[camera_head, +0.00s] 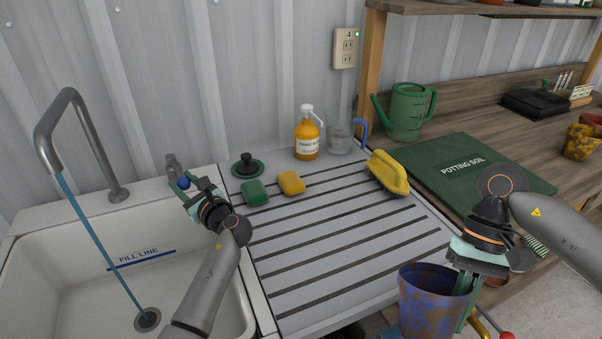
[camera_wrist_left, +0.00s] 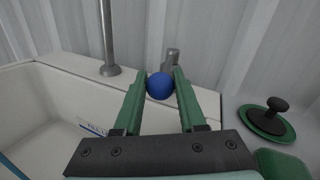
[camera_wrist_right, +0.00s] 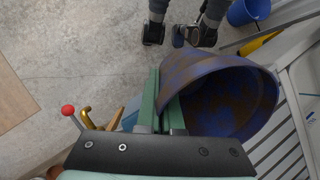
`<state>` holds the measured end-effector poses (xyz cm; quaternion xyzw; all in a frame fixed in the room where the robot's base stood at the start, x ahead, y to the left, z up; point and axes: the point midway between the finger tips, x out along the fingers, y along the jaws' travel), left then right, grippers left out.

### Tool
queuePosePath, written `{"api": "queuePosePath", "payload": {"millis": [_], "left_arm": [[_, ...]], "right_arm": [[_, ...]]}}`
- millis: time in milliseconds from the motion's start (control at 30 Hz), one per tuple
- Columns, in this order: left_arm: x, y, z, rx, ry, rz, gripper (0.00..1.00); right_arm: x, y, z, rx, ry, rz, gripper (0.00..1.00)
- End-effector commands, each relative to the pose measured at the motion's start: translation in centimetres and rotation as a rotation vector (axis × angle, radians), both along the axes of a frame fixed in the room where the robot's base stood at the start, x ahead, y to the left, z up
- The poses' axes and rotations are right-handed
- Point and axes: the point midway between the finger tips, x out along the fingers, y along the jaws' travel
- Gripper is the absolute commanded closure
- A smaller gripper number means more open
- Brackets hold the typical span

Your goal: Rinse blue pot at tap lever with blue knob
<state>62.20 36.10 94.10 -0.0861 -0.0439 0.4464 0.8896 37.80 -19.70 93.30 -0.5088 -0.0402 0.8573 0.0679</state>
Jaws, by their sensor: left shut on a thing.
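The blue pot (camera_head: 428,302), stained with brown patches, is held off the floor in front of the drainboard at the lower right. My right gripper (camera_head: 468,297) is shut on its rim wall; the right wrist view shows the pot (camera_wrist_right: 235,95) tilted in that picture. The tap lever's blue knob (camera_wrist_left: 160,86) sits between the fingertips of my left gripper (camera_wrist_left: 160,77), which is shut on it. The knob (camera_head: 184,183) is at the sink's back right corner. A blue water stream (camera_head: 98,240) runs from the tap spout (camera_head: 45,150) down to the drain (camera_head: 147,319).
The white sink (camera_head: 70,285) is otherwise empty. On the drainboard (camera_head: 330,240) are a green sponge (camera_head: 255,193), a yellow sponge (camera_head: 291,182), a black-and-green plunger-like thing (camera_head: 247,167), an orange bottle (camera_head: 307,138) and a yellow brush (camera_head: 387,172). A potting soil bag (camera_head: 460,170) lies right.

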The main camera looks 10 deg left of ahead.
Motion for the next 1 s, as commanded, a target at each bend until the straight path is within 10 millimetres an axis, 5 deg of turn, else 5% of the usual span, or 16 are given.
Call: {"api": "queuePosePath", "payload": {"millis": [200,233,500,1000], "left_arm": [[-0.04,-0.04,-0.21,-0.002,0.004,-0.001,1.00],[-0.04,-0.04,-0.22,-0.002,0.004,-0.001,0.59],[-0.03,-0.02,-0.10,-0.002,0.002,-0.002,0.30],[-0.01,0.41,0.01,-0.001,0.002,-0.001,0.30]], "right_arm": [[0.00,0.00,0.06,0.000,0.000,0.000,1.00],[-0.01,0.01,0.05,0.000,0.000,0.000,1.00],[0.00,0.01,0.06,0.000,0.000,0.000,1.00],[0.00,0.01,0.31,0.000,0.000,0.000,1.00]]}}
